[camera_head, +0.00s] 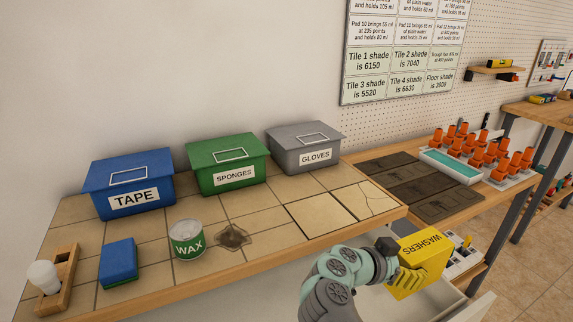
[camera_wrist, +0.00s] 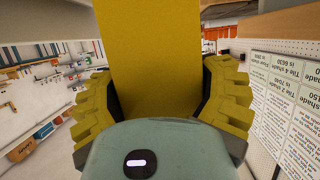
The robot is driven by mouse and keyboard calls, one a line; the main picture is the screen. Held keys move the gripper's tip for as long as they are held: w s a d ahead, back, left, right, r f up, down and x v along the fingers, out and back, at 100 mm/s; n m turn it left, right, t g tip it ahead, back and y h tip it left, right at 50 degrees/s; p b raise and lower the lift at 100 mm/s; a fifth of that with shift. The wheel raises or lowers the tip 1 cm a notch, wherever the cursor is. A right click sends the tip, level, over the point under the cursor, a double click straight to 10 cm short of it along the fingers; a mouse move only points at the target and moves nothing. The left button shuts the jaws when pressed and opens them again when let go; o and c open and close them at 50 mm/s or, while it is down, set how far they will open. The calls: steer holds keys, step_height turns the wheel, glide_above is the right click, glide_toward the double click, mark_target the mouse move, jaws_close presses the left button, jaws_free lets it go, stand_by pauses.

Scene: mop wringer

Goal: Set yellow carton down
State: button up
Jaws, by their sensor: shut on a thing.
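In the wrist view the carton (camera_wrist: 155,60) fills the middle between both ridged yellow fingers.
The tiled bench (camera_head: 270,240) holds blue TAPE (camera_head: 130,182), green SPONGES (camera_head: 228,163) and grey GLOVES (camera_head: 305,147) bins, a WAX can (camera_head: 187,240), a blue sponge (camera_head: 118,262) and a dark stain (camera_head: 233,236). Bare tiles lie front right. Dark pads (camera_head: 425,180) and orange-topped bottles (camera_head: 490,150) stand beyond.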

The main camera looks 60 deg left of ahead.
steer(key=shift+s+a+f, duration=0.15)
steer(key=shift+s+a, duration=0.45)
steer(key=shift+s, duration=0.35)
steer(key=shift+w+f+b, duration=0.1)
steer(key=shift+f+b, duration=0.35)
steer(key=shift+f, duration=4.55)
steer(key=shift+f, duration=0.15)
steer(key=o, duration=1.3)
steer(key=shift+c, duration=0.2)
